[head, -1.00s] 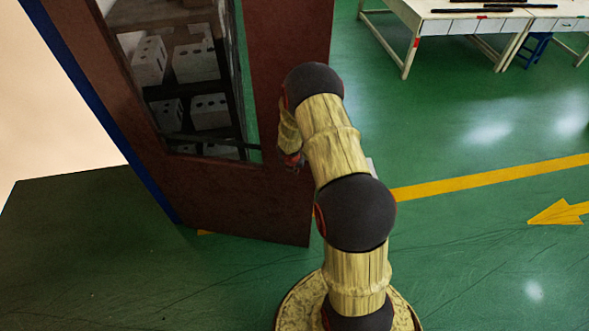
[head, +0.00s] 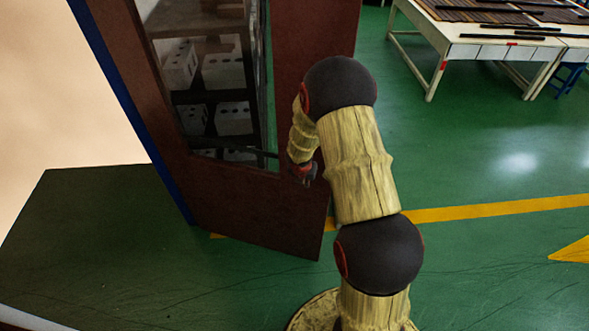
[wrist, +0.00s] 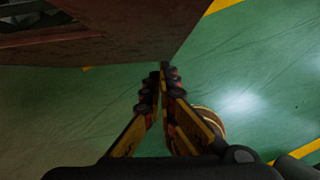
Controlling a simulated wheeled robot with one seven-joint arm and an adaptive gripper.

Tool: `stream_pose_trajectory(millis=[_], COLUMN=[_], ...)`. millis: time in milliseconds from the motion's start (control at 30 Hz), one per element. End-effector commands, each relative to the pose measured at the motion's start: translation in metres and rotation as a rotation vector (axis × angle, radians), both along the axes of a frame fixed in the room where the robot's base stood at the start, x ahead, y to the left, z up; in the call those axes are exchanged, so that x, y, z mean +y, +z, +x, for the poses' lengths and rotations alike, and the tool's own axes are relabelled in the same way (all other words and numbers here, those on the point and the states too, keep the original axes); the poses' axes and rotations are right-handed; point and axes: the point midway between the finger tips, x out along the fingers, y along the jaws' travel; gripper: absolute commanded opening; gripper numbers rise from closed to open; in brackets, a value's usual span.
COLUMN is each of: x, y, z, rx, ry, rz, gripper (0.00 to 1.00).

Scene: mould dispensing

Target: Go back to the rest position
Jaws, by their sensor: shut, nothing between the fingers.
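My gripper (wrist: 161,82) shows in the wrist view with its two fingers together at the tips and nothing between them. It points toward the green floor beside the bottom edge of a dark red-brown door (wrist: 140,25). In the head view only a small part of my gripper (head: 306,173) shows below the bent wrist of my arm, in front of the door (head: 265,212). The fingertips are hard to make out there.
A cabinet behind the door's window holds white boxes (head: 222,72) on dark shelves. A pale worktable (head: 475,50) with dark strips stands at the upper right, a blue stool (head: 568,78) beside it. Green floor with yellow markings (head: 500,207) is open at right.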

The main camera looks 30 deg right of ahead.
Motion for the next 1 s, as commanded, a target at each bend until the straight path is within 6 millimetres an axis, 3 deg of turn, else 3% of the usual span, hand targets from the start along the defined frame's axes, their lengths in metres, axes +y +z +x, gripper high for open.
stream_pose_trajectory(millis=[367,467,633,767,1000], x=[-0.001,-0.006,-0.005,0.002,0.045], y=[0.002,0.0,-0.002,0.022,0.073], z=[-0.003,-0.015,-0.069,-0.101,-0.151], rx=[-0.016,-0.029,-0.03,-0.082,-0.238], ry=[-0.084,-0.263,-0.704,-1.051,-1.651], rz=[0.014,0.033,0.068,0.084,0.154], gripper=[0.0,0.0,0.0,0.0,0.0])
